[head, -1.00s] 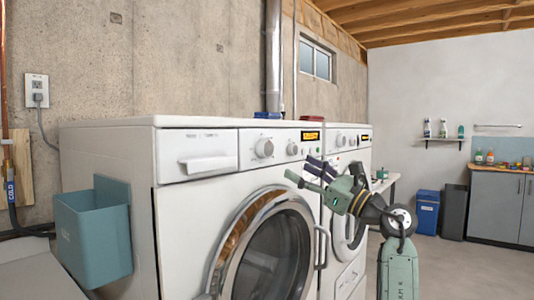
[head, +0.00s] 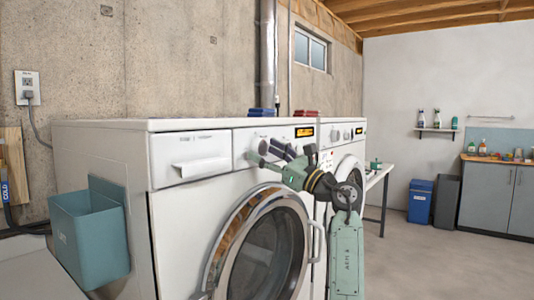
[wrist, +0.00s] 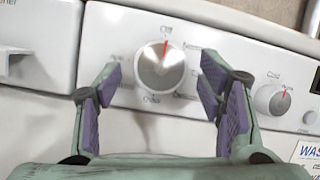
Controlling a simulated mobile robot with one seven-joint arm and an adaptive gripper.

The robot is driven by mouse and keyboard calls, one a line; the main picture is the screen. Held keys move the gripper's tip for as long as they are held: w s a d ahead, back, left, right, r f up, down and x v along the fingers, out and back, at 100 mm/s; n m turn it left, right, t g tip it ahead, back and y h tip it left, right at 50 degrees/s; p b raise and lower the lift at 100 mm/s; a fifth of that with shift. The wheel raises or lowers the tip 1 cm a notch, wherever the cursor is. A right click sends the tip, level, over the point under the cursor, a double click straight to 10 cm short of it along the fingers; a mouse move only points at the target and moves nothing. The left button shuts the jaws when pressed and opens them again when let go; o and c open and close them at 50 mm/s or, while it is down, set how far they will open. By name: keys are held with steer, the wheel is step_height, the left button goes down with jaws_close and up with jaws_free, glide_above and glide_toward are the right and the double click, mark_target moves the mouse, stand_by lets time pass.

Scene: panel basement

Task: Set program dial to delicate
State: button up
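The program dial (wrist: 160,67) is a large silver knob with a red pointer line on the washer's white control panel. In the wrist view its pointer is up, slightly right, at a label that looks like "Off"; other labels around it are too small to read surely. My gripper (wrist: 158,92) is open, its purple-padded fingers on either side of the dial's lower part and apart from it. In the head view my gripper (head: 276,153) is in front of the panel and partly covers the dial. A smaller knob (wrist: 273,100) is to the right.
The washer (head: 182,230) has a detergent drawer (head: 190,155) left of the dial and a round door (head: 262,250) below. A second machine (head: 350,135) stands beyond it. A teal bin (head: 92,235) hangs on the washer's left side.

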steer(key=c, duration=1.1)
steer(key=shift+m, duration=0.4)
